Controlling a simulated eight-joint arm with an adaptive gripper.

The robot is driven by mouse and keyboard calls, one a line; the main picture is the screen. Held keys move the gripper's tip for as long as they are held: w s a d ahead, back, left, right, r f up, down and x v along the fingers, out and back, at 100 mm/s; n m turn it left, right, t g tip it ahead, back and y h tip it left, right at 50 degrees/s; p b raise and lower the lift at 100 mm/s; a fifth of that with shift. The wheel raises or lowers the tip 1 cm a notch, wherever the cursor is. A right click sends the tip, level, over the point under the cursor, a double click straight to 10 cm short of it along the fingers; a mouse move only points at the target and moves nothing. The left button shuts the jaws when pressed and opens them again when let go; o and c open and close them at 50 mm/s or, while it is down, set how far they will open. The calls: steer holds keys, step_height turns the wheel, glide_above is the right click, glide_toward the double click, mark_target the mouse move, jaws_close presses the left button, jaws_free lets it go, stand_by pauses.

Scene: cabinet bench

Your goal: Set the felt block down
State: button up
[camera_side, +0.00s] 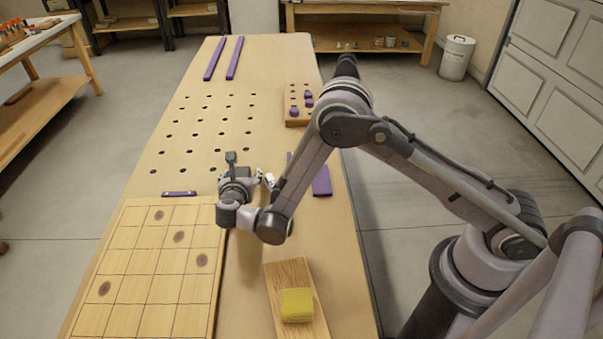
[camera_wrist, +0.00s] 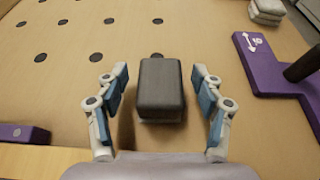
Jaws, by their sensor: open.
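A dark grey block with a paler lower edge, which looks like the felt block (camera_wrist: 160,88), sits between my fingers in the wrist view. It appears to rest on the wooden bench top, close to a dark hole behind it. My gripper (camera_wrist: 160,95) is open around it, with a visible gap between each blue-padded finger and the block's sides. In the side view my gripper (camera_side: 267,180) is low over the bench, partly hidden by my wrist, and I cannot make out the grey block there.
A purple angled piece (camera_wrist: 265,68) with a dark post stands right of the block. Pale stacked pads (camera_wrist: 266,10) lie beyond it. A small purple plate (camera_side: 180,193) lies left, near a gridded board (camera_side: 160,262). A yellow block (camera_side: 297,305) sits on a wooden board (camera_side: 287,270) in front.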

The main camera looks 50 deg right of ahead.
steer(key=shift+w+d+f, duration=0.15)
steer(key=shift+w+d, duration=0.1)
steer(key=shift+w, duration=0.05)
steer(key=c, duration=1.4)
